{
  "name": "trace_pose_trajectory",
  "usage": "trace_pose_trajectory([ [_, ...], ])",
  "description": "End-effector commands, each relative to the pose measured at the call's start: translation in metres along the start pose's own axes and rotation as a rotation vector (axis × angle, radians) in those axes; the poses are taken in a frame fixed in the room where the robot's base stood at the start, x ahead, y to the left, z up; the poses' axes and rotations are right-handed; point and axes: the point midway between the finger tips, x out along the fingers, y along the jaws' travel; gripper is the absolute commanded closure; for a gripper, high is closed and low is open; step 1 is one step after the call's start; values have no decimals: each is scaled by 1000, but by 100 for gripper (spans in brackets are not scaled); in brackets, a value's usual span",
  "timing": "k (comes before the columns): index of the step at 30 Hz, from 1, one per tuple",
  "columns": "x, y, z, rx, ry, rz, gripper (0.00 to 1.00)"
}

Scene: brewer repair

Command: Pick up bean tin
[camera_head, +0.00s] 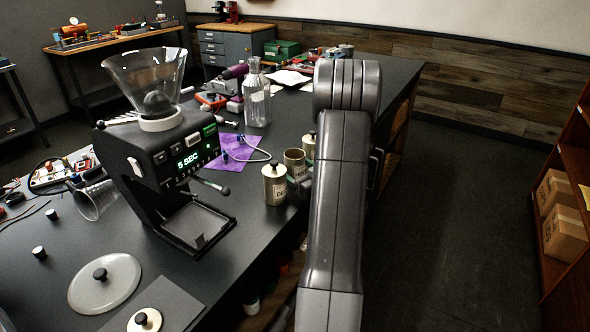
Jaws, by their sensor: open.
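Several tins stand close together on the dark workbench (262,232), just left of my arm. The front tin (275,186) is cream with a label and a dark-knobbed lid. Behind it is a tin (295,160) that looks open at the top. Another lidded tin (309,145) stands farther back. A further tin (306,187) is partly hidden by my arm. I cannot tell which one is the bean tin, as the labels are too small to read fully. My arm rises through the right-centre of the view, and my gripper does not show.
A black grinder (165,155) with a clear hopper (145,75) and a "5 SEC" display stands left of the tins. A glass bottle (257,98) stands behind. A round glass lid (105,290) lies at front left. Shelves with boxes (560,228) stand right, across open floor.

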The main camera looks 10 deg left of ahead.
Motion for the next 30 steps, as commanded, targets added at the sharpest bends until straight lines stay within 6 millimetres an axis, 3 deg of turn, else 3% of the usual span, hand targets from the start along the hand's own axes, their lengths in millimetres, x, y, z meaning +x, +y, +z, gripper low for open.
trace_pose_trajectory([
  [6,29,-1,-2,0,0,-1,21],
  [14,32,0,-1,1,0,0,21],
  [23,32,0,-1,1,0,0,74],
  [30,32,0,-4,0,1,0,74],
])
